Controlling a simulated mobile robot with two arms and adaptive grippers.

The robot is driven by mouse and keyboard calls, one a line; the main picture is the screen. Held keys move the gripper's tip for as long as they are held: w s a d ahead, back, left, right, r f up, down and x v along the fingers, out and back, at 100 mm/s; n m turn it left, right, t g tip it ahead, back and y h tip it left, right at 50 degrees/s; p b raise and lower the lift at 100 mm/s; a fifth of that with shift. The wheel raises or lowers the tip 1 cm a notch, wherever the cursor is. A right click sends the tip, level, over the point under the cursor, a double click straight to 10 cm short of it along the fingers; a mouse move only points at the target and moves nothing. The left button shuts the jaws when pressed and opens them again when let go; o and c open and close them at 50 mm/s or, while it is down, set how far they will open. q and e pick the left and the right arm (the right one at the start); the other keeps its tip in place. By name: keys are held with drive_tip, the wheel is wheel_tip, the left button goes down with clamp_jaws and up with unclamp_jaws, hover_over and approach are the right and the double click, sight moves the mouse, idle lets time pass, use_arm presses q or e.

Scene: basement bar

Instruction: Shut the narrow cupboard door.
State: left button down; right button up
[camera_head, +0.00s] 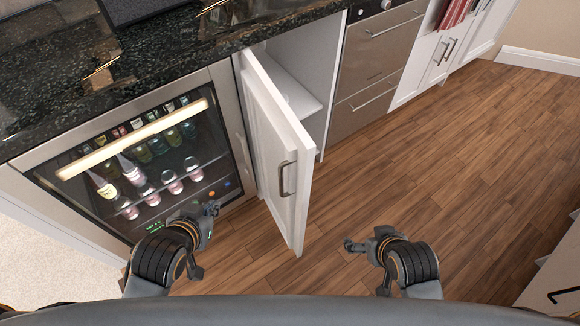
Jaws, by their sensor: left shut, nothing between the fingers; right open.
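The narrow cupboard door (268,135) is white with a metal bar handle (288,178). It stands wide open, swung out toward me from its left edge, beside the wine cooler. The cupboard's inside (297,75) shows a white shelf and looks empty where visible. My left gripper (206,240) is shut and empty, low in front of the cooler, to the left of the door and apart from it. My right gripper (365,267) is open and empty over the wood floor, to the right of the door and apart from it.
A glass-fronted wine cooler (150,165) with bottles stands left of the cupboard. A dark stone counter (150,50) runs above. Steel drawers (365,85) are to the right of the opening. A pale unit (560,275) stands at the right edge. The wood floor (440,170) between is clear.

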use_arm(q)
drive_tip(key=w+m+t+p, duration=0.1)
drive_tip(key=w+t, duration=0.1)
drive_tip(key=w, duration=0.2)
use_arm(e)
drive_tip(key=s+d+f+g, duration=0.15)
drive_tip(key=s+f, duration=0.35)
drive_tip(key=f, duration=0.7)
drive_tip(key=s+d+f+g, duration=0.1)
drive_tip(key=s+f+g, duration=0.2)
drive_tip(key=s+f, duration=0.55)
use_arm(q)
drive_tip(key=m+g+h, duration=0.3)
drive_tip(key=m+h, duration=0.6)
drive_tip(key=h, duration=0.6)
approach(301, 183)
drive_tip(key=p+x, duration=0.1)
drive_tip(key=x, duration=0.6)
use_arm(e)
drive_tip(key=s+d+f, duration=0.2)
drive_tip(key=s+f, duration=0.9)
drive_tip(key=f, duration=0.1)
drive_tip(key=shift+s+d+f+h, duration=0.15)
drive_tip(key=shift+f+h, duration=0.15)
drive_tip(key=shift+h, duration=0.1)
drive_tip(key=shift+g, duration=0.25)
